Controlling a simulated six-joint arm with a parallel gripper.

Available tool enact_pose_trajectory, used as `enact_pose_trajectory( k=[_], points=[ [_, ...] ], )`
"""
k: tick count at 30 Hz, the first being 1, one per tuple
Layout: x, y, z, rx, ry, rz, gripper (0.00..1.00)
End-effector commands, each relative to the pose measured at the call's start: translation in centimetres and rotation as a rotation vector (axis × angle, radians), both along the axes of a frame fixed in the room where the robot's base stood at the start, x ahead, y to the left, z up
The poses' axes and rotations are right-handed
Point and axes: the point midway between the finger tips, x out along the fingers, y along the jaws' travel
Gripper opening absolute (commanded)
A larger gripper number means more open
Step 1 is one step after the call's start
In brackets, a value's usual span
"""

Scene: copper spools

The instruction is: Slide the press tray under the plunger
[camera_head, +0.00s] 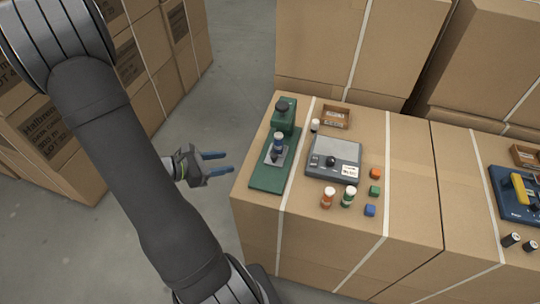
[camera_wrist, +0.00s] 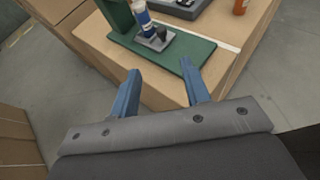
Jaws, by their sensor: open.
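The press is green, with a long base (camera_head: 268,178) on a cardboard box, an upright at the far end and a dark plunger head (camera_head: 283,105) on top. The grey press tray (camera_head: 283,159) lies on the base, on the near side of the upright. It carries a blue-and-white spool (camera_head: 278,139) and a dark knob; the wrist view shows the tray (camera_wrist: 178,43) and knob (camera_wrist: 161,32) beyond my fingers. My gripper (camera_head: 227,162) is open and empty, left of the box and apart from the tray. The plunger's underside is hard to make out.
Right of the press are a grey device (camera_head: 334,158), a brown bin (camera_head: 336,116), orange-and-white and green-and-white spools (camera_head: 348,196), and small coloured cubes (camera_head: 375,190). A blue device (camera_head: 515,194) stands far right. Taller boxes stand behind. Open floor lies left of the press box.

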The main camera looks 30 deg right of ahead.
Motion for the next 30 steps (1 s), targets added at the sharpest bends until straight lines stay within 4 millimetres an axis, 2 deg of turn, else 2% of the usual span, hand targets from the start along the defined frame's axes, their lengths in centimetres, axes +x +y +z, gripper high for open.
enact_pose_trajectory(
  k=[5, 30],
  points=[
    [-0.1, -1.9, -0.8, 0.001, 0.0, -0.006, 0.43],
    [-0.1, -14.3, -5.9, 0.002, -0.004, -0.009, 0.43]
  ],
)
